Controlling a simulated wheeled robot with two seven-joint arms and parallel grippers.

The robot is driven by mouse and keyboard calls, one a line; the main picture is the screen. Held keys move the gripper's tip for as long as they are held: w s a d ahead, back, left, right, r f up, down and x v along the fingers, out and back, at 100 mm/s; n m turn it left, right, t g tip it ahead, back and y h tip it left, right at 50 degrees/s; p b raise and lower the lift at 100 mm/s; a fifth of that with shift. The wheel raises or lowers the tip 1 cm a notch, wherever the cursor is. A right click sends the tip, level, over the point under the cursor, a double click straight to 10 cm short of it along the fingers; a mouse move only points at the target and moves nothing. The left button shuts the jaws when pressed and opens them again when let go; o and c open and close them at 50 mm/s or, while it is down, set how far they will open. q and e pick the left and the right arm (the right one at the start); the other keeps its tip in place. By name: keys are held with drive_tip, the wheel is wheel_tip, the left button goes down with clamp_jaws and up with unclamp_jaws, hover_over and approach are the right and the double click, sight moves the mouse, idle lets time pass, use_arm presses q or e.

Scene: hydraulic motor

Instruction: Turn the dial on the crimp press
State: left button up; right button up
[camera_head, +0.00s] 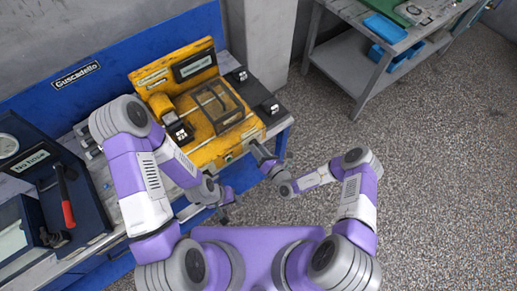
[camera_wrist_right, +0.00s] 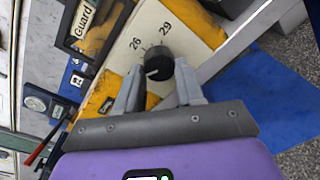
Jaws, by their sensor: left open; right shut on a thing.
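The crimp press (camera_head: 205,152) is the worn yellow machine on the bench, with a guard frame on top. Its black dial (camera_wrist_right: 160,62) shows in the right wrist view on a pale plate marked 26 and 29, with a white pointer line. My right gripper (camera_wrist_right: 159,68) is shut on the dial, one finger on each side. In the head view my right gripper (camera_head: 258,154) is at the press's front right corner, and the dial is hidden there. My left gripper (camera_head: 226,206) is open, low in front of the bench edge, apart from the press.
Small black boxes (camera_head: 268,106) sit right of the press. A grey side table (camera_head: 350,72) with blue trays stands at the back right. The speckled floor at right is clear.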

idle(0.4)
drive_tip(key=o, duration=1)
drive_tip(key=shift+o, duration=0.2)
drive_tip(key=v, duration=0.7)
drive_tip(key=shift+s+d, duration=0.2)
